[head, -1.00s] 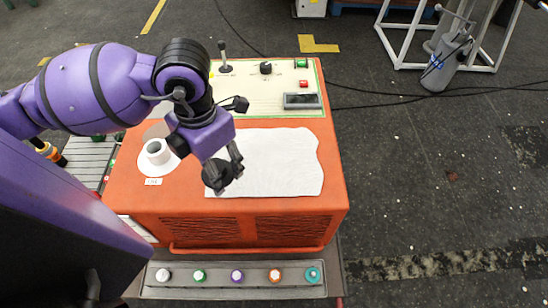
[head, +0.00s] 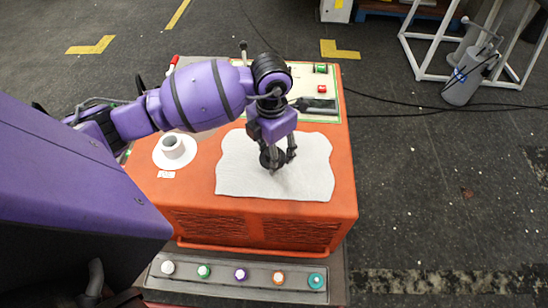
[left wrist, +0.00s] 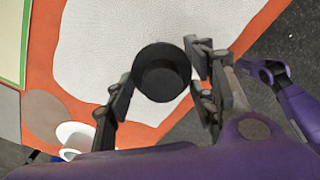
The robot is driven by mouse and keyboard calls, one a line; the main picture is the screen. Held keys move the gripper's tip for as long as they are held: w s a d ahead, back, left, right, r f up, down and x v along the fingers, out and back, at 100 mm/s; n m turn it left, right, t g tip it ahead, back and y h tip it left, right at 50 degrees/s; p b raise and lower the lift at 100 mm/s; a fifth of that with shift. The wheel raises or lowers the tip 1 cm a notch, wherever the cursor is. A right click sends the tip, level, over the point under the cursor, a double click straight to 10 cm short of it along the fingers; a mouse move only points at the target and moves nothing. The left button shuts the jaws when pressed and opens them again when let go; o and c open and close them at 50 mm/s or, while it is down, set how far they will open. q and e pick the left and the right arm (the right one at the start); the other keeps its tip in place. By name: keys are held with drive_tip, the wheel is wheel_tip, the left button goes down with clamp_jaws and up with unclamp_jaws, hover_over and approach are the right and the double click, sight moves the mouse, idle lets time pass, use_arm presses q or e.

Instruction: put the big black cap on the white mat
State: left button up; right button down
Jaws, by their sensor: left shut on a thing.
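The big black cap (head: 268,159) is a dark round piece between the fingers of my left gripper (head: 278,157), over the middle of the white mat (head: 235,172). In the left wrist view the cap (left wrist: 162,72) shows a round face, with the fingers of my left gripper (left wrist: 160,78) on either side. The gripper is shut on it. The mat also fills much of the left wrist view (left wrist: 110,40). The cap is low over the mat, but I cannot tell whether it touches. My right gripper is not in view.
The mat lies on an orange cabinet (head: 185,195). A white flanged cup-like piece (head: 173,152) stands left of the mat. A control panel (head: 325,88) is behind it. A row of coloured knobs (head: 240,275) runs along the front. The mat around the cap is bare.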

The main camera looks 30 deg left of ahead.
use_arm(q)
drive_tip(key=shift+w+d+f, duration=0.15)
drive_tip(key=shift+w+f, duration=0.2)
drive_tip(key=shift+f, duration=1.85)
drive_tip(key=o, duration=1.2)
wheel_tip(320, 180, up, 12)
drive_tip(key=shift+r, duration=0.25)
